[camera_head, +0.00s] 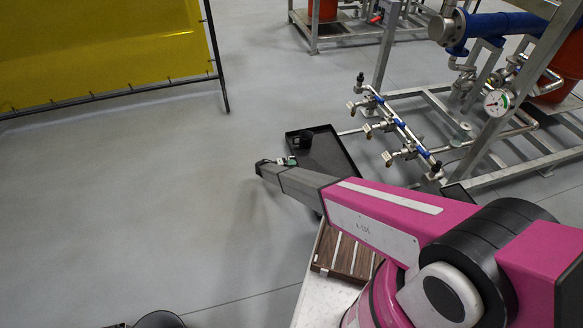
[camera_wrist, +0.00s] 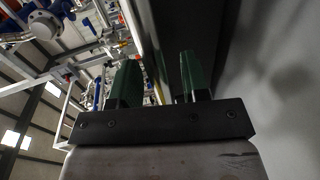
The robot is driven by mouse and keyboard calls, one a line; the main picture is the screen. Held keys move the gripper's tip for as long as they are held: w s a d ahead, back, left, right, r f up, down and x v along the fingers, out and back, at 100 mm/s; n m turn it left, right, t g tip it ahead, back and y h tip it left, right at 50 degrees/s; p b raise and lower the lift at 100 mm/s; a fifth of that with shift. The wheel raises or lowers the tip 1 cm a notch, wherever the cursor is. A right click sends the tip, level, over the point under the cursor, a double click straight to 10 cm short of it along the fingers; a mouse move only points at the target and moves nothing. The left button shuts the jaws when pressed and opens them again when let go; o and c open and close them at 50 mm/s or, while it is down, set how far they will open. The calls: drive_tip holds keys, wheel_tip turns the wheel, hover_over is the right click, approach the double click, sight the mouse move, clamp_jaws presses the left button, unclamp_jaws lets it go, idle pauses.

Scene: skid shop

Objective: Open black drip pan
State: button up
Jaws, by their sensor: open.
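The black drip pan (camera_head: 335,153) is a shallow rectangular tray with a raised rim, low beside the pipe skid in the head view. My arm hides its near part. My gripper (camera_head: 272,162) is at the pan's left edge; I cannot tell from the head view whether it touches. In the wrist view my gripper (camera_wrist: 157,78) has two dark green fingers apart, with a clear gap. A long dark surface, probably the drip pan (camera_wrist: 207,25), runs behind and between the fingers. Nothing is visibly held.
A small black object (camera_head: 301,139) sits at the pan's far left corner. A valve manifold (camera_head: 395,125) with several small valves stands right of the pan, before a metal skid frame (camera_head: 490,145). A brown slatted item (camera_head: 345,252) lies nearer. The floor (camera_head: 130,200) on the left is clear.

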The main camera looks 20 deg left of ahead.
drive_tip(key=v, duration=1)
drive_tip(key=shift+s+a, duration=0.2)
drive_tip(key=shift+a, duration=0.1)
drive_tip(key=shift+r, duration=0.1)
drive_tip(key=d+r+m+g+y, duration=0.1)
drive_tip(key=d+r+g, duration=0.2)
drive_tip(key=d+r, duration=0.7)
drive_tip(key=w+d+r+m+g+y, duration=0.1)
drive_tip(key=d+r+g+y, duration=0.3)
drive_tip(key=d, duration=1)
drive_tip(key=d+r+m+g+h, duration=0.1)
drive_tip(key=d+r+g, duration=0.1)
drive_tip(key=d+r, duration=0.85)
drive_tip(key=s+d+r+m+y, duration=0.1)
drive_tip(key=s+d+r+y, duration=0.2)
drive_tip(key=s+d+r, duration=0.2)
drive_tip(key=s+d+r+m+y, duration=0.1)
drive_tip(key=s+d+r+y, duration=0.2)
drive_tip(key=s+d+r, duration=0.3)
drive_tip(key=s+d+r+m+y, duration=0.1)
drive_tip(key=s+d+r+y, duration=0.2)
drive_tip(key=s+d+r, duration=0.3)
drive_tip(key=d+r, duration=0.4)
drive_tip(key=d, duration=0.5)
drive_tip(key=shift+d+m, duration=0.25)
drive_tip(key=shift+m, duration=0.15)
drive_tip(key=shift+a+f, duration=0.1)
